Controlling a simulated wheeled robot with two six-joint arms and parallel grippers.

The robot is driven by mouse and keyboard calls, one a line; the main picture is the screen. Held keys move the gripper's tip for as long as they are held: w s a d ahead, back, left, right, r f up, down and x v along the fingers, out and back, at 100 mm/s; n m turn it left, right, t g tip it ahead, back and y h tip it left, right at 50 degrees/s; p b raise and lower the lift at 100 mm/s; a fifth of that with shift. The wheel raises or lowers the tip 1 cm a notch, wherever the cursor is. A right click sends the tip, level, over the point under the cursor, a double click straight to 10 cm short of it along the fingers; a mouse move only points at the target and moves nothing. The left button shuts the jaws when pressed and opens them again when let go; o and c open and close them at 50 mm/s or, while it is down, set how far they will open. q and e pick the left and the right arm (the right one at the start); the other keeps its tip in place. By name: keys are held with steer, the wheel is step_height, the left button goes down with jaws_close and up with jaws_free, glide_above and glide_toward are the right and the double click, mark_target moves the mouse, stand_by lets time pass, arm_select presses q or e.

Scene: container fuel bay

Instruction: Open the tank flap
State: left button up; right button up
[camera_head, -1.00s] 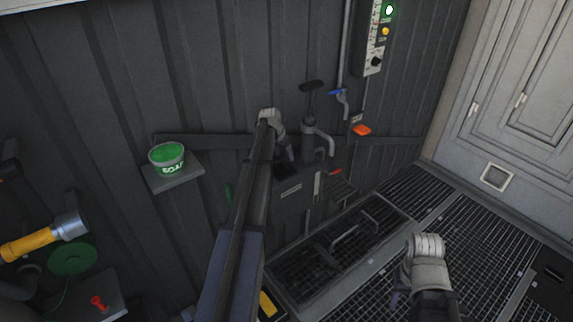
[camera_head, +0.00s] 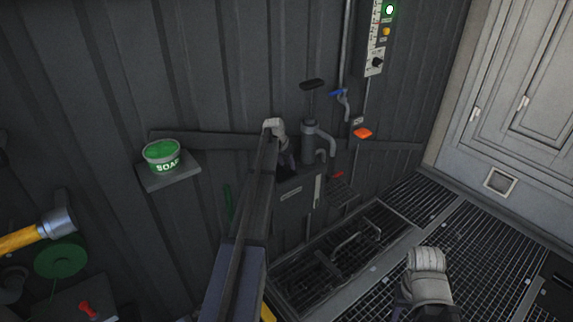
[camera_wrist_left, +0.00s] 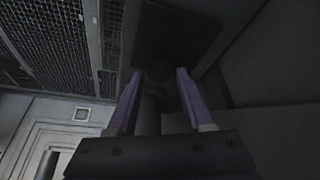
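A hand pump (camera_head: 310,145) stands on a dark wall-mounted box, probably the tank (camera_head: 297,195). My left gripper (camera_head: 288,163) is at the left of the pump, just above a small black plate on the tank that may be the flap; my arm partly hides this spot. In the left wrist view, the two purple fingers of this gripper (camera_wrist_left: 158,88) are apart, with a dark rounded part behind the gap. A dark flat panel (camera_wrist_left: 178,38) lies beyond the fingertips; I cannot tell whether it is the flap. My right gripper (camera_head: 402,297) is low over the grating, its fingers mostly hidden.
A green soap tub (camera_head: 163,155) sits on a wall shelf at left. A hammer (camera_head: 45,232) and a green reel (camera_head: 61,258) are at lower left. An orange piece (camera_head: 362,133), a blue-handled valve (camera_head: 341,96) and a control panel (camera_head: 376,40) are right of the pump. Grating (camera_head: 420,240) covers the floor.

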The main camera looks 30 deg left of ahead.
arm_select(q)
jaws_close()
stand_by(1.1)
